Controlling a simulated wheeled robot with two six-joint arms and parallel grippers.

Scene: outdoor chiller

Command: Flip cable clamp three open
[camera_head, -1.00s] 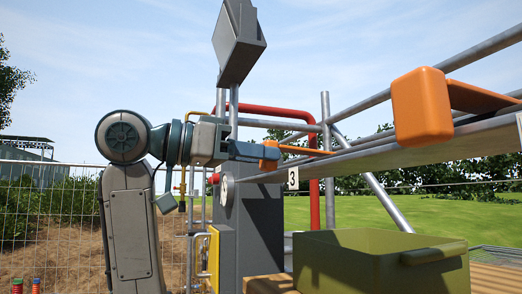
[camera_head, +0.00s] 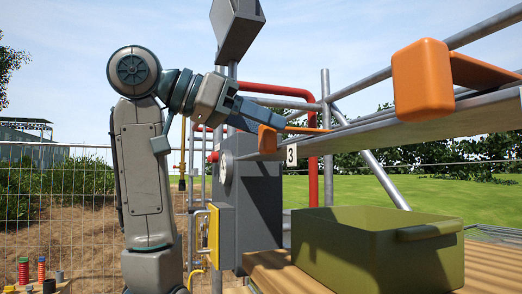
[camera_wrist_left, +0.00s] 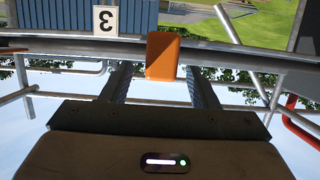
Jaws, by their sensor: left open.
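Cable clamp three is an orange piece (camera_head: 267,138) on the grey rail beside the white tag marked 3 (camera_head: 291,155). A thin orange strip runs right from it. My left gripper (camera_head: 259,121) points down and right at the clamp from just above. In the left wrist view, which is upside down, the orange clamp (camera_wrist_left: 162,55) shows between the two open fingers, with the tag (camera_wrist_left: 105,20) to its left. I cannot tell whether a finger touches the clamp. My right gripper is out of view.
Another, nearer orange clamp (camera_head: 422,85) sits on the rail (camera_head: 400,130) at right. A green crate (camera_head: 365,255) stands on wooden boards below. A grey cabinet (camera_head: 255,195) with a gauge is under the gripper. A red pipe (camera_head: 313,180) rises behind.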

